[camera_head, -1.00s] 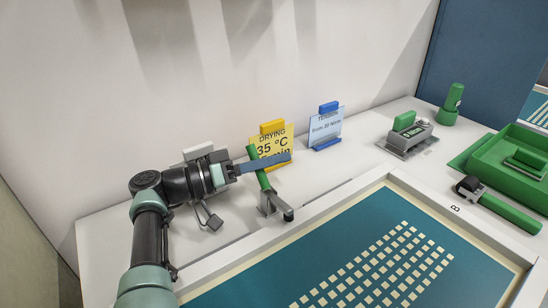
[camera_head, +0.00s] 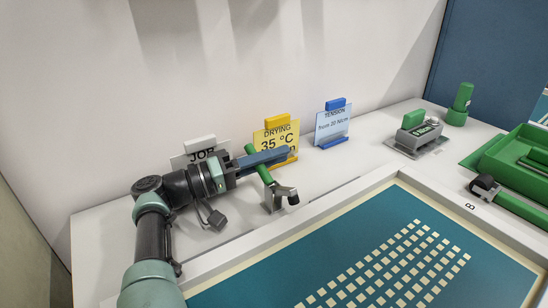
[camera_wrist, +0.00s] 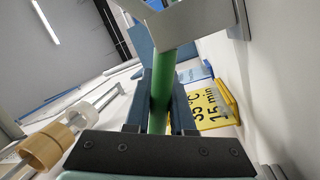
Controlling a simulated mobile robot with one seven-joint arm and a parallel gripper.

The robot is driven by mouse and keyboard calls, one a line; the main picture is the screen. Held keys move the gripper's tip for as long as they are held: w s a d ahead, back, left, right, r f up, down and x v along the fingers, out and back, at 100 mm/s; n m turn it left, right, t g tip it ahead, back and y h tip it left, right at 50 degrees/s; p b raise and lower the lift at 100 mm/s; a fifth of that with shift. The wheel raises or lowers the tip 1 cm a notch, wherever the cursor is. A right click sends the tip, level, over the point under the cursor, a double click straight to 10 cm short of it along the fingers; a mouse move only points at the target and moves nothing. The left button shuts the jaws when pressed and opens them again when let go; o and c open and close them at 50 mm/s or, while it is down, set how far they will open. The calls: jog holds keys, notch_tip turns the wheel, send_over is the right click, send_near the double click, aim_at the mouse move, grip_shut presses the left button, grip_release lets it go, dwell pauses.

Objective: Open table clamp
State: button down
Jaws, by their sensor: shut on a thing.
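The table clamp has a green handle (camera_head: 262,173) and a grey metal bracket (camera_head: 278,197), at the back edge of the screen frame (camera_head: 345,197). My gripper (camera_head: 268,157) is shut on the green handle, its blue fingers crossing it near the top. The handle leans back toward the wall, and the clamp's metal arm is tilted up at its front end. In the wrist view, the green handle (camera_wrist: 163,80) runs between the two blue fingers, with the metal bracket (camera_wrist: 190,25) beyond it. The fingers partly hide the handle's upper end.
A yellow drying sign (camera_head: 278,137) stands close behind my gripper. A JOB sign (camera_head: 200,152) is behind my wrist, and a blue tension sign (camera_head: 333,122) stands to the right. A grey block with a green top (camera_head: 418,137) and a green tray (camera_head: 515,155) are farther right.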

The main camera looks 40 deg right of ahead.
jog(key=c, duration=0.8)
grip_release()
jog(key=shift+o, duration=0.2)
jog(key=shift+r, duration=0.15)
notch_tip(320, 180, up, 10)
jog(key=p, duration=0.4)
